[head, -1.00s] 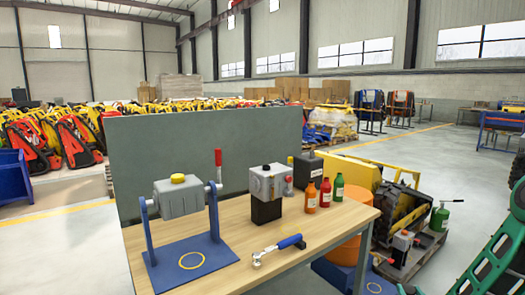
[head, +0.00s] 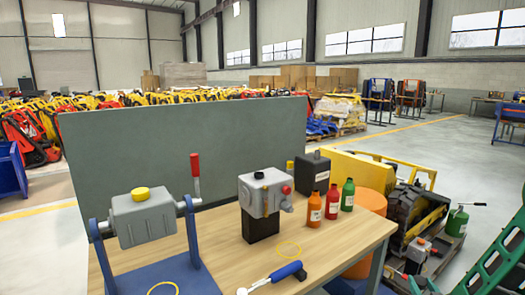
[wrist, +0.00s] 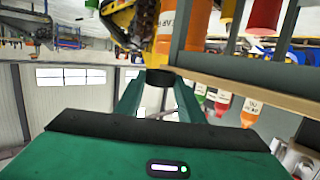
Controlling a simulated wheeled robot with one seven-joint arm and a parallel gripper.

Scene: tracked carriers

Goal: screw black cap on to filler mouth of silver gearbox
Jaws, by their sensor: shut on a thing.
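In the head view, a silver gearbox (head: 263,190) sits on a black block on the wooden table, with a small dark round spot on its top (head: 259,175) and a red part on its side. A second grey gearbox (head: 146,220) with a yellow cap (head: 140,194) hangs in a blue stand at the left. In the wrist view, my gripper (wrist: 160,88) is shut on a black cap (wrist: 160,77) at its fingertips. The gripper is away from both gearboxes. The head view does not show the fingers.
Orange, red and green bottles (head: 332,202) and a dark can (head: 312,172) stand right of the silver gearbox. A blue-handled tool (head: 285,272) lies near the table's (head: 335,235) front. A grey panel (head: 180,140) stands behind. A red-handled lever (head: 195,178) rises between the gearboxes.

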